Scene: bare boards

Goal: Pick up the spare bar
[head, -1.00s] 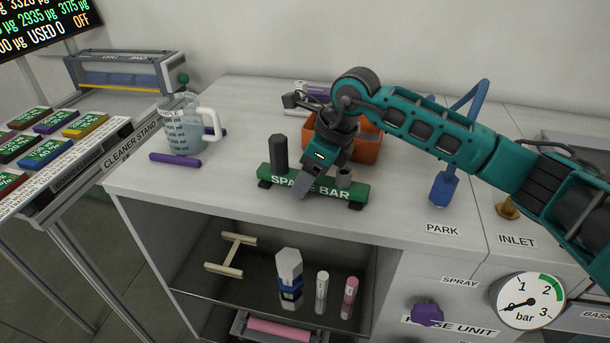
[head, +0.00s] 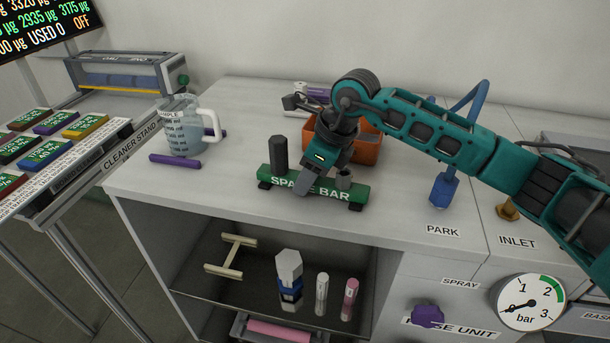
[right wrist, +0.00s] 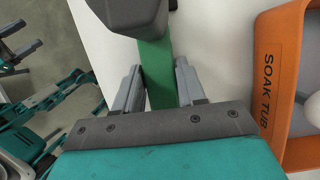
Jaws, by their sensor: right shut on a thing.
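The spare bar (head: 350,193) is a green bar with white lettering and dark feet. It lies on the white worktop, with a dark upright post standing at its left end. My right gripper (head: 304,188) comes down over the bar's middle and is shut on it, hiding part of the lettering. In the right wrist view the green bar (right wrist: 158,80) runs between the two grey fingers of my right gripper (right wrist: 160,85). I cannot make out any gap under the bar. My left gripper is not in view in the head view.
An orange soak tub (head: 368,150) stands just behind the bar. A measuring jug (head: 186,132) and a purple rod (head: 175,161) are to the left. A blue spray tool (head: 443,190) is parked at the right. A lower shelf (head: 215,290) holds several small items.

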